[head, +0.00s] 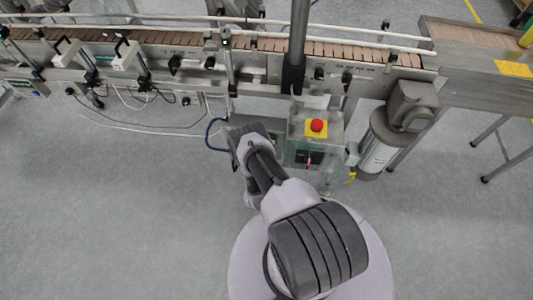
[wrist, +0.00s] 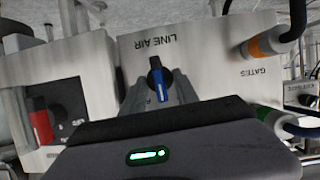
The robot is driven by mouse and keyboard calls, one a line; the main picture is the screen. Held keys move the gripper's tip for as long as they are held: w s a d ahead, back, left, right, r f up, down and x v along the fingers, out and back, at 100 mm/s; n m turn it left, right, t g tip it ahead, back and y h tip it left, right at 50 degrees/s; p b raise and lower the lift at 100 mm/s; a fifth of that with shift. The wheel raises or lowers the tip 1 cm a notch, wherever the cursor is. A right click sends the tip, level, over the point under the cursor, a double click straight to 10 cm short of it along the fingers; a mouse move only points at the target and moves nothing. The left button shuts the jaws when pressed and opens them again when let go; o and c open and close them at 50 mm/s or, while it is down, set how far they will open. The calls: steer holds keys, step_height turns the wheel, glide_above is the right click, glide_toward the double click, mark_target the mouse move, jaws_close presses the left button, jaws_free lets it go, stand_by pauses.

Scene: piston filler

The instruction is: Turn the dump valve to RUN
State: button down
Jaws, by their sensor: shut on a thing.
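In the wrist view, my gripper (wrist: 160,92) has its two fingers on either side of a blue-and-black knob (wrist: 157,76) and is shut on it. The knob sits on a metal box (wrist: 205,62) whose label reads LINE AIR upside down. No RUN mark is legible, so I cannot tell the knob's setting or confirm from a label that it is the dump valve. In the head view, my arm reaches to the left of the control box, and its end hides the knob.
A control box (head: 297,152) with a red emergency button (head: 316,125) stands right of my arm. A red-handled switch (wrist: 40,124) is at the left in the wrist view. An orange-collared hose fitting (wrist: 264,44) is close at the right. The conveyor (head: 330,52) runs behind.

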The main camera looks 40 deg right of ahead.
steer(key=m+t, duration=0.1)
steer(key=m+t+y, duration=0.1)
steer(key=m, duration=0.1)
steer(key=m+t+y, duration=0.1)
steer(key=m, duration=0.1)
steer(key=shift+s+d+f, duration=0.2)
steer(key=shift+s, duration=0.05)
steer(key=shift+m+t, duration=0.5)
steer(key=shift+m, duration=0.3)
steer(key=c, duration=0.9)
jaws_free()
steer(key=shift+b, duration=0.3)
